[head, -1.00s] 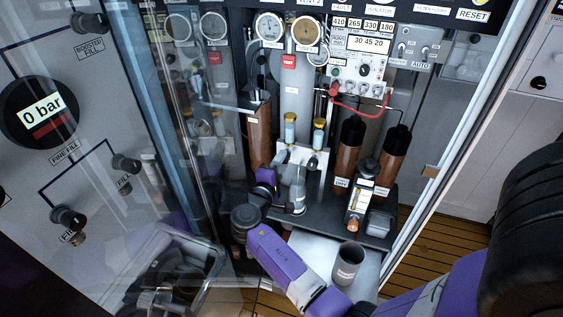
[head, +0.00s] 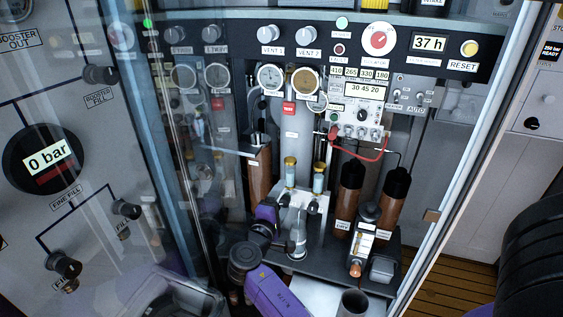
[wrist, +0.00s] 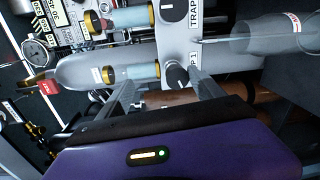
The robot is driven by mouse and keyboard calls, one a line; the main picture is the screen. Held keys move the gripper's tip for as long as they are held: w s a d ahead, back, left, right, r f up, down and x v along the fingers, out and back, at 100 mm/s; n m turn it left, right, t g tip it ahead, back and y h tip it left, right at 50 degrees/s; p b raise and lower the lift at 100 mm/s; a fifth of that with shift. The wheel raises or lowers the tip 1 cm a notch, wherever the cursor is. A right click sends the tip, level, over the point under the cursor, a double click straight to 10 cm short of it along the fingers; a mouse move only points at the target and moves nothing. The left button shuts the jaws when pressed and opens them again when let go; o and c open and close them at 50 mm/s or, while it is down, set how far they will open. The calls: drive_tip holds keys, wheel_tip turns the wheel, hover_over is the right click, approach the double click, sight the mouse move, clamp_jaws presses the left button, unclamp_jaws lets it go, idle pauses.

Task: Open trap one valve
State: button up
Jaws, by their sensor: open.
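The trap one valve is a small black knob (wrist: 177,76) on a pale valve block (wrist: 178,40), beside a label reading "P 1" in the wrist view. The block also shows in the head view (head: 314,196), below two brass-capped clear cylinders. My gripper (wrist: 163,70) is open, its two grey fingers reaching towards the block. The knob lies between the fingers in the picture, nearer the right finger; I cannot tell whether either touches it. In the head view my purple gripper (head: 278,209) is at the block's left side, its fingertips hard to make out.
A glass flask (head: 297,240) stands just below the block. Brown bottles (head: 349,198) and a red cable (head: 362,157) are to its right. A transparent door (head: 180,170) stands on the left. A grey cup (head: 354,303) is at the lower front.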

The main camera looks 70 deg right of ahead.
wheel_tip(320, 180, up, 17)
drive_tip(key=p, duration=0.1)
drive_tip(key=shift+r, duration=0.2)
drive_tip(key=shift+f, duration=0.1)
